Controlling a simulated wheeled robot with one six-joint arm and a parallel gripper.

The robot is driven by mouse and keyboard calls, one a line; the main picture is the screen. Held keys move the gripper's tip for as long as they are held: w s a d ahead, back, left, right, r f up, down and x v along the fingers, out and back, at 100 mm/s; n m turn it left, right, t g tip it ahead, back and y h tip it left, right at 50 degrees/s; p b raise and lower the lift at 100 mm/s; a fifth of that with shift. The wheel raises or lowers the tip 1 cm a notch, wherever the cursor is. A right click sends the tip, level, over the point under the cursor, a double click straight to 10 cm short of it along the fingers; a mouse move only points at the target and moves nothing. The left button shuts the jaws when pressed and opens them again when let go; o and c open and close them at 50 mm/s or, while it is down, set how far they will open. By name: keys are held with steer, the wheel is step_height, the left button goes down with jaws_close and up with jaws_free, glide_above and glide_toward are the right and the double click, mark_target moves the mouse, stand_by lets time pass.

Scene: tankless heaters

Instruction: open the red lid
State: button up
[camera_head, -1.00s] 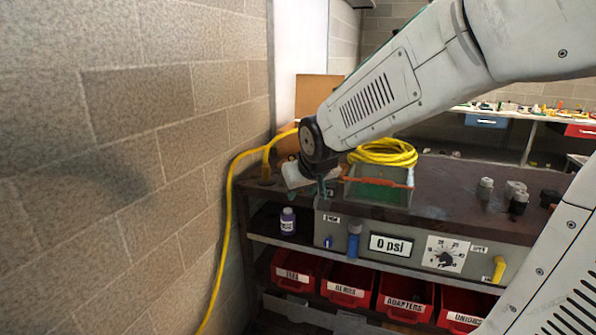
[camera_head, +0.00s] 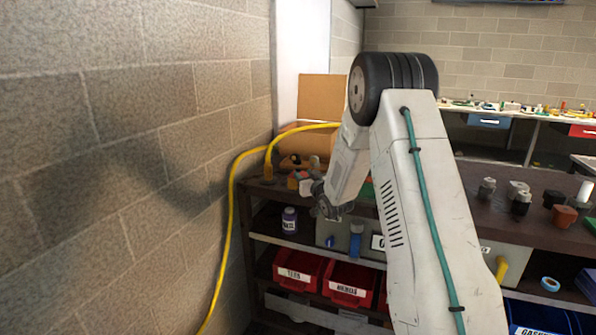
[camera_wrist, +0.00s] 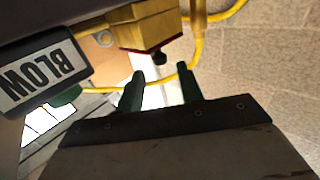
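I cannot pick out the red lid for certain now. The clear box with a red-orange top edge is mostly hidden behind my arm in the head view; only a bit of green (camera_head: 366,190) shows beside the arm. My gripper (camera_head: 328,207) hangs at the left front edge of the bench top, left of that green. In the wrist view my gripper (camera_wrist: 160,72) has its two green fingers apart with nothing between them. A yellow block (camera_wrist: 150,28) with a dark red edge and a black knob is beyond the fingertips.
A label reading BLOW (camera_wrist: 45,72) appears upside down at the left of the wrist view. A yellow cord (camera_head: 231,240) runs down the brick wall (camera_head: 130,150). A purple bottle (camera_head: 289,220) stands on the shelf, above red bins (camera_head: 348,284). Dark fittings (camera_head: 520,200) stand on the bench's right.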

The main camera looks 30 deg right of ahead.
mark_target(299, 170)
steer(key=w, duration=0.6)
steer(key=shift+d, duration=0.35)
jaws_close()
